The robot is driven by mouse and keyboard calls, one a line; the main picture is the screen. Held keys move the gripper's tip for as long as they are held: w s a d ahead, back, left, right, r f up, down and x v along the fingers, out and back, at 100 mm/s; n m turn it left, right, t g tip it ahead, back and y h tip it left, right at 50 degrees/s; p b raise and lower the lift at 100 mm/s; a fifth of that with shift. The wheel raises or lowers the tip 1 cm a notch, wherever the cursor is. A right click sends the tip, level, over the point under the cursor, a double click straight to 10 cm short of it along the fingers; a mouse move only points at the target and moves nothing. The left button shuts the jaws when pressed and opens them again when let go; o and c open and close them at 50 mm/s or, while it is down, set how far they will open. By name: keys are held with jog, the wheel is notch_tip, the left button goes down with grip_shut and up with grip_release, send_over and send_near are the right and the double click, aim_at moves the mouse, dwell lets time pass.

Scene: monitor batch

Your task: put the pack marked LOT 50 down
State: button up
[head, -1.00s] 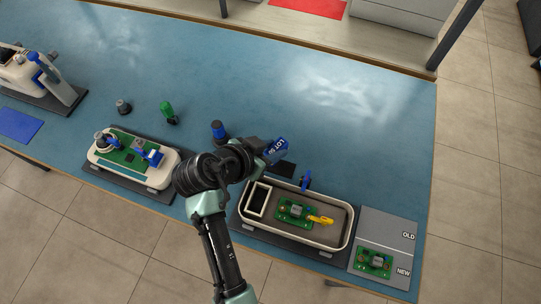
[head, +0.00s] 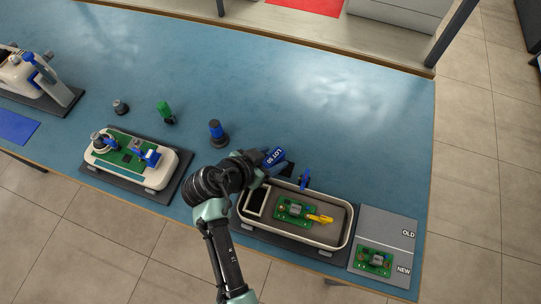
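The blue pack marked LOT 50 (head: 274,157) is at the end of my gripper (head: 263,165), just behind the left end of the open tray-like housing (head: 349,232). The LOT 50 lettering faces the camera. My gripper's fingers are mostly hidden by its own body and the pack, so their opening does not show. A dark flat patch (head: 289,169) lies on the blue table (head: 340,120) just right of the pack. I cannot tell whether the pack touches the table.
The housing holds a green board (head: 291,211) and a yellow part (head: 319,218). A small blue part (head: 305,178) stands behind it. A blue-topped cylinder (head: 217,132) stands left of my gripper. A grey OLD/NEW mat (head: 386,225) lies right. The table behind is clear.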

jog(key=shift+s+a+r, duration=0.1)
jog(key=shift+a+r, duration=0.05)
jog(key=shift+r, duration=0.2)
jog(key=v, duration=1.1)
jog(key=w+r+n+t+y, duration=0.2)
jog(key=w+r+t, duration=0.35)
jog(key=r, duration=0.85)
jog(key=w+r+n+t+y, duration=0.3)
jog(key=w+r, duration=0.4)
jog(key=r, duration=0.7)
jog(key=s+d+r+n+t, duration=0.1)
jog(key=s+r+t, duration=0.3)
jog(key=r, duration=0.6)
jog(key=s+d+r+n+t, duration=0.1)
jog(key=s+d+r+t, duration=0.2)
jog(key=r, duration=0.7)
jog(key=s+d+r+n+t+y, duration=0.1)
jog(key=s+r+t, duration=0.3)
jog(key=r, duration=0.6)
jog(key=shift+s+d+t, duration=0.35)
jog(key=shift+s+d, duration=0.1)
jog(key=shift+s, duration=0.15)
jog(key=shift+r+p, duration=0.1)
jog(key=shift+p, duration=0.25)
